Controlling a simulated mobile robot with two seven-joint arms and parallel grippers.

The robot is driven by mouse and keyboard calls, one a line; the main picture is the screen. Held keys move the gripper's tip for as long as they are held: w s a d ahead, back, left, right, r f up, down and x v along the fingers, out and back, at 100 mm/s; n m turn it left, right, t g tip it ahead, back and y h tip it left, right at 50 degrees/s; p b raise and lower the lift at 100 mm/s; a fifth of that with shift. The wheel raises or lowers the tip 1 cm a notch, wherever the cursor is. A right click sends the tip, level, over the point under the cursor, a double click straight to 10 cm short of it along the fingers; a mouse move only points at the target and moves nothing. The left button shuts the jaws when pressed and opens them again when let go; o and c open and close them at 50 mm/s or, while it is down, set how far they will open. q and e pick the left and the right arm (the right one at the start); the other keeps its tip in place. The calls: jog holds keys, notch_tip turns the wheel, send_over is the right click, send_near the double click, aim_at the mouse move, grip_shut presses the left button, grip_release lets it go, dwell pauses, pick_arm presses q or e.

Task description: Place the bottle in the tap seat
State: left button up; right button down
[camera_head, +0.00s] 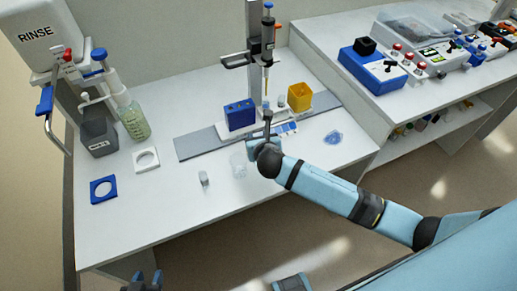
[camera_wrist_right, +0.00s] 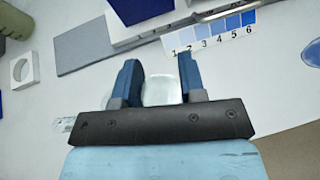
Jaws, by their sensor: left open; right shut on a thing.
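A green translucent bottle (camera_head: 132,118) with a white top stands upright at the back left, beside a dark grey container (camera_head: 98,135) below the RINSE tank's tap. A white ring seat (camera_head: 146,159) and a blue square ring seat (camera_head: 103,189) lie in front; I cannot tell which seat is the tap seat. My right gripper (camera_wrist_right: 165,82) is shut on a pale translucent piece (camera_wrist_right: 162,91), near the bench middle by the color strip. In the head view this gripper (camera_head: 262,135) mostly hides what it holds. My left gripper (camera_head: 145,283) is open at the bottom edge, off the bench.
A clear cup (camera_head: 238,165) and a small grey piece (camera_head: 204,178) stand on the bench. A pipette stand (camera_head: 255,60), blue block (camera_head: 239,115) and yellow box (camera_head: 299,97) are behind my right gripper. The front left bench is clear.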

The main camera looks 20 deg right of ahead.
jog(key=shift+f+b, duration=0.3)
jog(key=shift+f, duration=2.05)
jog(key=shift+f, duration=0.1)
jog(key=c, duration=1)
grip_release()
